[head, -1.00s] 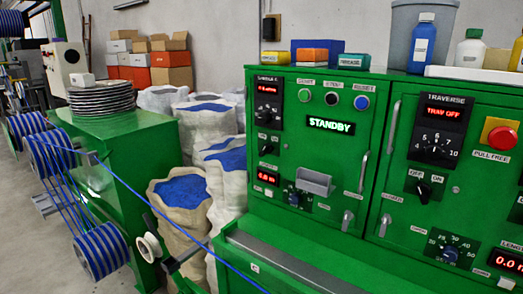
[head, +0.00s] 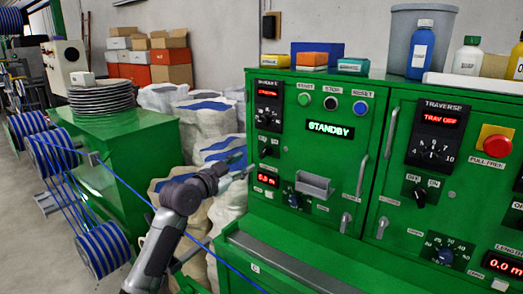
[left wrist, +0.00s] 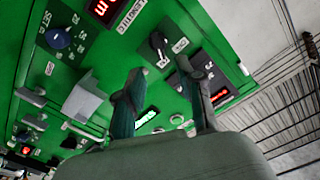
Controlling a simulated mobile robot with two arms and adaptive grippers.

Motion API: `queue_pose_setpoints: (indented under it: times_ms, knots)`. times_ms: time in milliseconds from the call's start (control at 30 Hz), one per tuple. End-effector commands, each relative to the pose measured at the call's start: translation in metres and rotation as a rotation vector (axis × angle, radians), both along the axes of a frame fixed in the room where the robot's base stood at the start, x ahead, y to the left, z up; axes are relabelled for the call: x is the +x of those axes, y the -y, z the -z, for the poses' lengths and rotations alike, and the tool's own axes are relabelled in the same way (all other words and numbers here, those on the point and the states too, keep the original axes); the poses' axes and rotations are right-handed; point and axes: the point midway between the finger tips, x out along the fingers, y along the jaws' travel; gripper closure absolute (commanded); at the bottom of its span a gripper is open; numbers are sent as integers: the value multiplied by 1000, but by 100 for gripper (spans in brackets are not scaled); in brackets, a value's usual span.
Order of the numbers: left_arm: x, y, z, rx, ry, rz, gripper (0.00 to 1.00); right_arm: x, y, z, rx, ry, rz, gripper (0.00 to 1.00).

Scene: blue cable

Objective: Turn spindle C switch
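The switch (head: 266,150) is a small dark knob on the left part of the green panel, below a dial with a red display (head: 268,104). The lettering above that dial is too small to read surely. In the left wrist view the switch (left wrist: 158,42) has two small white labels beside it. My left gripper (head: 240,166) is just left of the panel, near the switch's height. Its two fingers are spread in the left wrist view (left wrist: 160,68), with the switch seen just past the gap between the tips. Nothing is between them. My right gripper is not in view.
A blue cable (head: 232,268) runs from the striped spools (head: 102,250) along the panel's lower front. Sacks (head: 215,115) stand behind my left arm. A handle (head: 362,174), a grey holder (head: 314,185) and a STANDBY display (head: 330,129) are on the panel.

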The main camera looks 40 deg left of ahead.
Motion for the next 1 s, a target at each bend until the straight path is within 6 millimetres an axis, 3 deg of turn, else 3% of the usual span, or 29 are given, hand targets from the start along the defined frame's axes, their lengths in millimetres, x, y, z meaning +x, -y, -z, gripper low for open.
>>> queue_pose_setpoints:
  times_ms: [200, 433, 867, 1000]
  knots:
    - [49, -5, -5, -5, 1, 0, 62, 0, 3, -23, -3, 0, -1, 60]
    - [83, -9, -1, -3, -2, 1, 62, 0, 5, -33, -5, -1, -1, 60]
    - [94, -9, 1, 1, -3, 1, 62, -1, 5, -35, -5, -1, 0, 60]
    - [94, -9, 1, 1, -3, 1, 82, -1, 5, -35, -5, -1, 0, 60]
